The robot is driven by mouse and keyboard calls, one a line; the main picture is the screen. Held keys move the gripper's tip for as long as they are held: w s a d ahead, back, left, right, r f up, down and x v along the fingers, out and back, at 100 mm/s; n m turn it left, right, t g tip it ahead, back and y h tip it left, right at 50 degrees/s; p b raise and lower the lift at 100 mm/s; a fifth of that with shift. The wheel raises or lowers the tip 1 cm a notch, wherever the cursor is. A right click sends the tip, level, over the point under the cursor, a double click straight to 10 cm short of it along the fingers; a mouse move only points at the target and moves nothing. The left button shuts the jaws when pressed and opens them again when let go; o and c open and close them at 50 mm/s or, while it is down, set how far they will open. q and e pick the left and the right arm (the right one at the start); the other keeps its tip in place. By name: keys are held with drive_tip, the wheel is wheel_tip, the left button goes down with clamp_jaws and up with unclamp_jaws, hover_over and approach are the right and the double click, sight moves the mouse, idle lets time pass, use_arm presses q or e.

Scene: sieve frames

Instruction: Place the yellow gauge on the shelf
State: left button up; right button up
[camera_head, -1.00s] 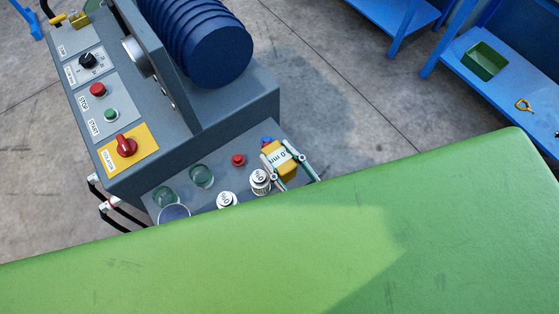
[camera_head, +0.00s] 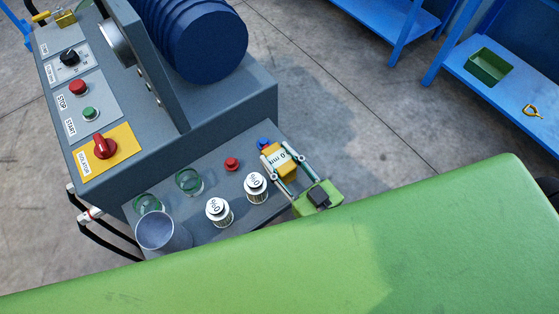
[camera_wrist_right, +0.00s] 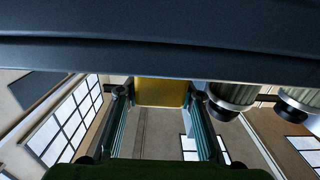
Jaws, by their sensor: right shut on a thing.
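The yellow gauge (camera_head: 281,162), a block with a white label reading "0 mm", is between the fingers of my right gripper (camera_head: 288,164), over the right end of the machine's grey ledge (camera_head: 205,212). I cannot tell whether it touches the ledge. In the right wrist view the gauge (camera_wrist_right: 160,92) is between the two fingertips (camera_wrist_right: 160,94), its upper part hidden by a dark edge. The right gripper is shut on it. A blue shelf (camera_head: 520,95) stands at the upper right, apart from the gripper. My left gripper is not in view.
The blue shelf holds a green bin (camera_head: 489,66) and a yellow ring-like item (camera_head: 532,111).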

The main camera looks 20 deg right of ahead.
drive_tip(key=shift+r, duration=0.1)
drive_tip(key=o, duration=1.1)
drive_tip(key=shift+c, duration=0.2)
